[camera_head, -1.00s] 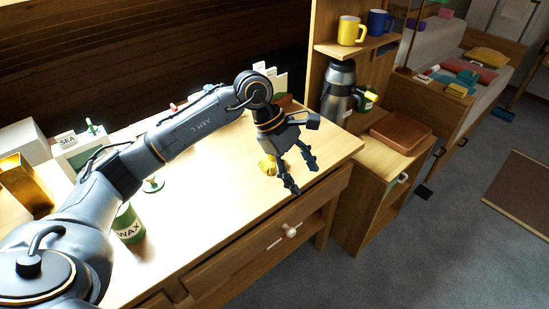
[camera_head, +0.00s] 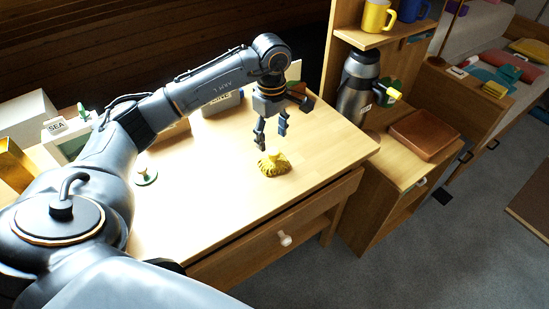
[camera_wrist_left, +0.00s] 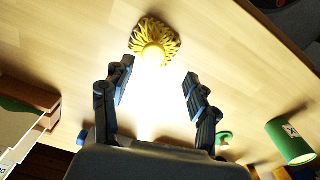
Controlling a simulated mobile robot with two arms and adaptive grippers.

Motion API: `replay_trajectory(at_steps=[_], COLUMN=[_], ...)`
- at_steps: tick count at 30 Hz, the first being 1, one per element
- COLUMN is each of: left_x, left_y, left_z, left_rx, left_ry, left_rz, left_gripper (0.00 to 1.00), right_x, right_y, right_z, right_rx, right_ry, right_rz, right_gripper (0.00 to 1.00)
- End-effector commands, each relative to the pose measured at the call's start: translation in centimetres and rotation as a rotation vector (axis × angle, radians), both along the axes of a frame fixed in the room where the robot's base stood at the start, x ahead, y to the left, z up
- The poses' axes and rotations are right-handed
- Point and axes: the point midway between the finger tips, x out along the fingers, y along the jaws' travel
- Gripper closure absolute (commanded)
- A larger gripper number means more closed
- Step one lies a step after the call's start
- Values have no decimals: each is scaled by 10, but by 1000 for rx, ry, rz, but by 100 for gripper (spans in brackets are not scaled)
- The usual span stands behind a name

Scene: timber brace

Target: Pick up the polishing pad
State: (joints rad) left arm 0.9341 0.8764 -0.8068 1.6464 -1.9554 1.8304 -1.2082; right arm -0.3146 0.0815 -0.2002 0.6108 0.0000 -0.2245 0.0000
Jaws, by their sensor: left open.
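The polishing pad (camera_head: 274,163) is a yellow, ruffled round pad with a pale knob on top. It sits on the light wooden desk, right of the desk's middle. My left gripper (camera_head: 269,144) is above the desk, just behind and over the pad in the head view. In the left wrist view the pad (camera_wrist_left: 154,43) lies beyond the two open fingertips (camera_wrist_left: 158,75), slightly left of the middle between them. The fingers are spread, with only bare desk between them. My right gripper does not show in either view.
A green-and-white knobbed disc (camera_head: 145,176) lies on the desk at left. A green can (camera_wrist_left: 290,141) shows in the wrist view. A steel flask (camera_head: 357,88) and a brown box (camera_head: 423,135) stand on the cabinet at right. The desk around the pad is clear.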

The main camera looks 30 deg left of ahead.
Motion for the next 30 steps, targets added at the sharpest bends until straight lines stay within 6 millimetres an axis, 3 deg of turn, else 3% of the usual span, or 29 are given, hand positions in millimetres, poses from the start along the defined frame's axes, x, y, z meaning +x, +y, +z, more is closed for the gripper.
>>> replay_trajectory(at_steps=[5, 13, 19, 26, 27, 30], left_x=[0, 6, 7, 8, 8, 8], left_y=[-1, 0, 1, 1, 1, 1], left_z=[-19, -48, -71, -74, -74, -73], left_rx=[-2, -2, -2, -1, -1, -1], left_ry=[-1, 4, -1, -2, -2, -2], left_rz=[0, 1, 0, -1, -1, 0], left_gripper=[41, 41, 41, 41, 43, 63], right_x=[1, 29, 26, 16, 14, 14], right_y=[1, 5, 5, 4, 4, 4], right_z=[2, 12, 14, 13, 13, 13], right_rx=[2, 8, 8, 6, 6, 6], right_ry=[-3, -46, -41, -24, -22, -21], right_rz=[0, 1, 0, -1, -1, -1], right_gripper=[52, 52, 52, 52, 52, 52])
